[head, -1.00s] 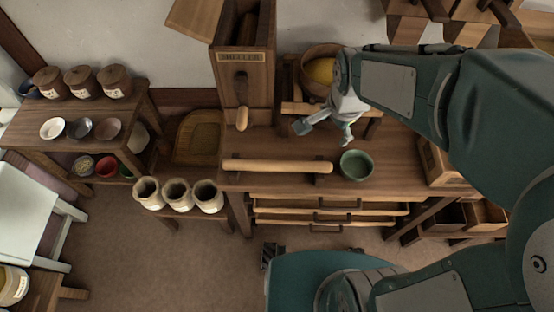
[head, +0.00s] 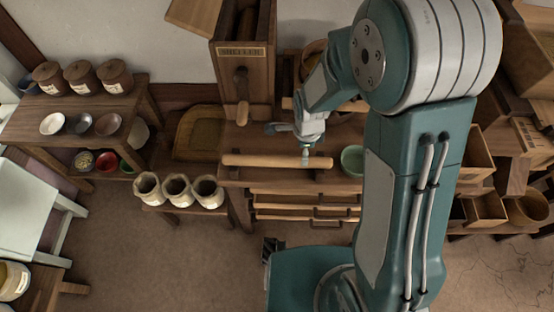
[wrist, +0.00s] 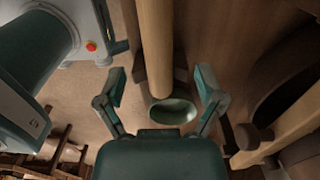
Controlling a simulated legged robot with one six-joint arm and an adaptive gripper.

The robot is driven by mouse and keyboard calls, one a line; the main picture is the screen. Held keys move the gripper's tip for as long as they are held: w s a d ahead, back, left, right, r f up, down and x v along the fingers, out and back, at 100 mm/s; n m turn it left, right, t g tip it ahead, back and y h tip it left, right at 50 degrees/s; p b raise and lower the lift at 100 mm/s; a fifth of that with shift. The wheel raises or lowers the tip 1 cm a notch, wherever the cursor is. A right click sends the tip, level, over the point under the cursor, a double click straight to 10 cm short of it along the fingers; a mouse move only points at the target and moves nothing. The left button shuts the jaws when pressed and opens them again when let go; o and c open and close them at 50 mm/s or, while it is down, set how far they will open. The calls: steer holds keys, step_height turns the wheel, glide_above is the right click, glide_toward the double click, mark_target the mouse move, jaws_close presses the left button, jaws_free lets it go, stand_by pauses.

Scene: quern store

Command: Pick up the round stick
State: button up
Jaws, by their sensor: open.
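The round stick (head: 262,160) is a long pale wooden rod lying left to right along the front of the wooden counter (head: 232,178). My gripper (head: 288,141) is open and empty above the counter, near the right half of the stick. In the head view one finger overlaps the stick. In the wrist view the stick (wrist: 156,45) runs down from the top edge, and its near end appears between the spread fingers of my gripper (wrist: 160,77). I cannot tell how far the fingertips are above it.
A green bowl (head: 352,160) stands just right of the stick's end; it also shows in the wrist view (wrist: 173,111). A tall wooden hopper (head: 243,75) stands behind the stick. Several pale jars (head: 177,189) stand on a low bench at left. Drawers (head: 300,198) lie below.

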steer(key=f, duration=0.5)
steer(key=shift+s+a, duration=0.1)
steer(key=shift+a, duration=0.15)
jaws_close()
